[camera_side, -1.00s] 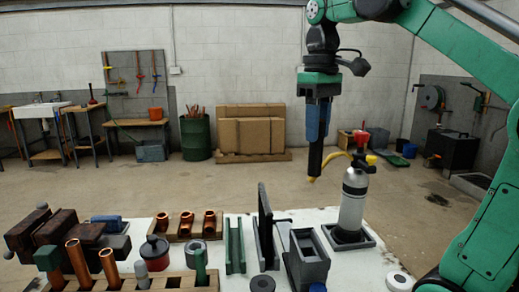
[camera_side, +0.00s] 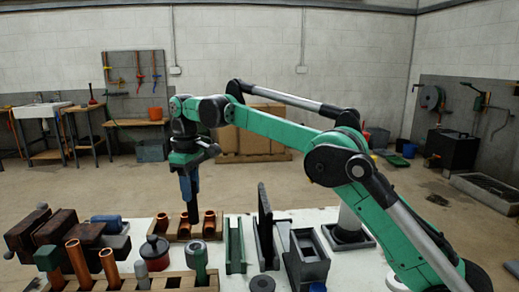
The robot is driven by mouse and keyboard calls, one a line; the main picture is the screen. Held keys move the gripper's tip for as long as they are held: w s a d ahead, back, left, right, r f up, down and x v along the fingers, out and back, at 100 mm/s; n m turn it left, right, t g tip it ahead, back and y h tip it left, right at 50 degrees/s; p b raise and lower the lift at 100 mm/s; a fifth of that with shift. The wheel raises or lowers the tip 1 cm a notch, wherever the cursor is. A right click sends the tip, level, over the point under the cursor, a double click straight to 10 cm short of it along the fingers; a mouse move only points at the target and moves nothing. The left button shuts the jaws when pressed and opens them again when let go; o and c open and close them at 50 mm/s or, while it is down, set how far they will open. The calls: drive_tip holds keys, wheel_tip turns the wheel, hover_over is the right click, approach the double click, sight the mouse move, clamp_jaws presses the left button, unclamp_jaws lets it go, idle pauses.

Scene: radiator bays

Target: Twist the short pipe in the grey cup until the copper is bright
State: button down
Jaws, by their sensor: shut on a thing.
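My gripper (camera_side: 193,217) points straight down at the wooden block (camera_side: 172,239) with several copper fittings, its tip by the middle fitting (camera_side: 184,226). It is shut; a narrow dark piece hangs below its blue part, but what it holds is too small and dark to name. A round grey piece with a dark hole, seemingly the grey cup (camera_side: 197,256), stands on the white table just in front of the block. I cannot make out a short pipe in it or how bright its copper is. Copper pipes (camera_side: 77,262) stand at the front left.
A red-and-dark pot (camera_side: 154,254) stands left of the cup. A green channel (camera_side: 235,248), an upright dark plate (camera_side: 264,225) and a grey box (camera_side: 309,262) stand to the right. My arm partly covers the gas bottle's place.

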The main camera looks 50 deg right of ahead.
sight(193, 222)
drive_tip(key=shift+w+a+f, duration=0.15)
drive_tip(key=shift+f, duration=2.45)
drive_tip(key=shift+f, duration=0.1)
drive_tip(key=shift+f, duration=0.25)
drive_tip(key=shift+f, duration=0.1)
drive_tip(key=shift+f, duration=0.45)
drive_tip(key=shift+f, duration=1.4)
